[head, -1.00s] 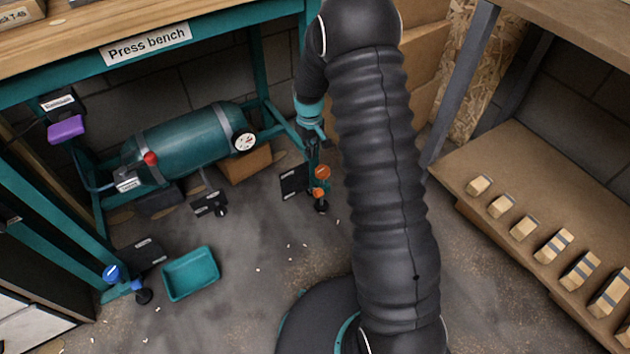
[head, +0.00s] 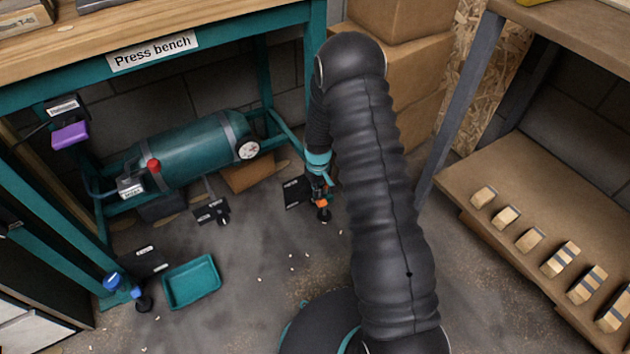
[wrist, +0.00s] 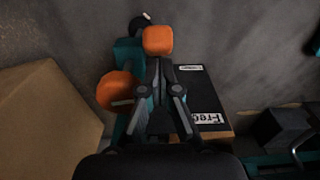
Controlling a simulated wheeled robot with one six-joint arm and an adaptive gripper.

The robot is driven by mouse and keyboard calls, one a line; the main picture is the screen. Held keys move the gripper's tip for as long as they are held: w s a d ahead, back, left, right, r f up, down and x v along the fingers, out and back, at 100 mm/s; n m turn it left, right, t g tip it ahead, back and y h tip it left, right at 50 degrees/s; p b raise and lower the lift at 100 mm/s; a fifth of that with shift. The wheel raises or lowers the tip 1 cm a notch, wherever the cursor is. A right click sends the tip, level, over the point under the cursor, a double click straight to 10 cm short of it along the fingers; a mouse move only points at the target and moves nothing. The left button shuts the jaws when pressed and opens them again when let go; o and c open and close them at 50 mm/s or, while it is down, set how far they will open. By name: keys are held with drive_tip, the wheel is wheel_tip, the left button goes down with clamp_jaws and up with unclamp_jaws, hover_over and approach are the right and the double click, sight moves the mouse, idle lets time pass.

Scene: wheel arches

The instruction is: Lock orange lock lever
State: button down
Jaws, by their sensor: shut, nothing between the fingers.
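My gripper (wrist: 158,68) is shut and empty, pointing down at the bench's right front leg. In the wrist view an orange rounded-square pad (wrist: 158,40), which looks like the lock lever, shows right at the fingertips. Whether they touch it I cannot tell. A second orange, rounder piece (wrist: 115,91) is to the left of the fingers, partly hidden by them. A dark caster wheel (wrist: 138,24) is just beyond the pad. In the head view my gripper (head: 321,184) is small and dark above the orange part (head: 321,202), and mostly covers this spot.
The teal press bench (head: 200,73) overhangs the leg, with a green tank (head: 195,147) beneath it. A teal tray (head: 191,282) lies on the floor. A wooden shelf (head: 500,180) stands right.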

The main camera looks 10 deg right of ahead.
drive_tip(key=shift+s+d+f, duration=0.1)
drive_tip(key=shift+s+f, duration=0.1)
drive_tip(key=shift+s, duration=0.1)
idle(0.4)
drive_tip(key=s+d+f+b, duration=0.1)
drive_tip(key=s+f+b, duration=0.4)
drive_tip(key=shift+s+d+f+b, duration=0.15)
drive_tip(key=shift+d+f+b, duration=0.15)
drive_tip(key=shift+d, duration=0.05)
drive_tip(key=shift+w+r, duration=0.1)
drive_tip(key=shift+w, duration=0.1)
idle(0.4)
drive_tip(key=shift+w+a+r, duration=0.2)
drive_tip(key=shift+w, duration=0.35)
